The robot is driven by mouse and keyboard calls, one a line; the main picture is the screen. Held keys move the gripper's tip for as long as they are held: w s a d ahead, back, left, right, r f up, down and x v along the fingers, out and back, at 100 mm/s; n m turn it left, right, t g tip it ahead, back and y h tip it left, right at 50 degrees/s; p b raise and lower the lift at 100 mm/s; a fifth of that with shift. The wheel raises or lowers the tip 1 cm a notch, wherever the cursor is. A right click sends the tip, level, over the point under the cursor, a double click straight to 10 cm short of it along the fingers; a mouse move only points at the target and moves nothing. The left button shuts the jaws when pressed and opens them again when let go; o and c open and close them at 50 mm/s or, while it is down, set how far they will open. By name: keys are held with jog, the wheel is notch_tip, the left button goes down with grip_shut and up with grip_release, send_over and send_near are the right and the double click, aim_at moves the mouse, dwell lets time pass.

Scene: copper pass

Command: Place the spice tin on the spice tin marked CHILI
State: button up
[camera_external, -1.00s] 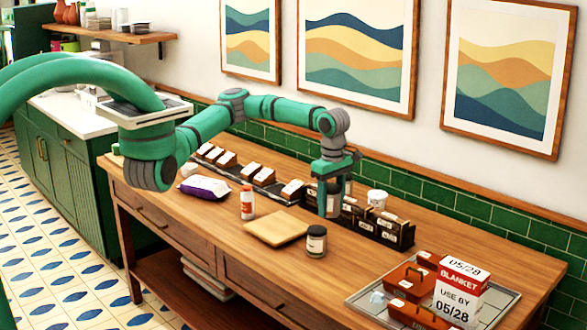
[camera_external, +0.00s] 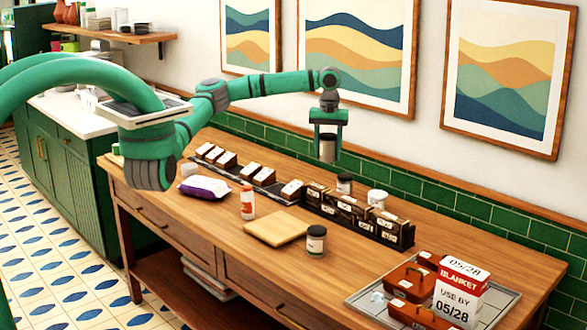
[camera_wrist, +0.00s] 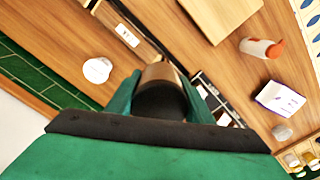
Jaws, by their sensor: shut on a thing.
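My gripper (camera_external: 328,152) is raised above the back of the wooden counter, shut on a dark spice tin (camera_external: 328,147). The held tin also shows between the fingers in the wrist view (camera_wrist: 160,82). A dark tin with a pale lid (camera_external: 344,184) stands behind the rack, below and right of my gripper. A white-lidded tin (camera_external: 377,198) stands to its right. Another dark tin with a pale label (camera_external: 316,241) stands on the front of the counter. I cannot read CHILI on any of them.
A row of dark labelled bins (camera_external: 355,217) runs along the counter. A tray (camera_external: 362,300) with red boxes is at right. Tiled wall stands behind.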

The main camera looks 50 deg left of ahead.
jog(key=w+a+r+m, duration=0.1)
jog(key=w+a+m, duration=0.1)
jog(key=a, duration=0.2)
send_over(345, 175)
jog(key=f, duration=0.9)
jog(key=shift+s+d+f, duration=0.1)
jog(key=shift+s+d, duration=0.1)
jog(key=shift+a+f, duration=0.15)
jog(key=shift+f, duration=0.1)
jog(key=shift+w+f, duration=0.1)
jog(key=shift+f, duration=1.4)
jog(key=shift+f, duration=0.1)
jog(key=o, duration=1.1)
jog(key=shift+f, duration=0.1)
jog(key=shift+o, duration=0.2)
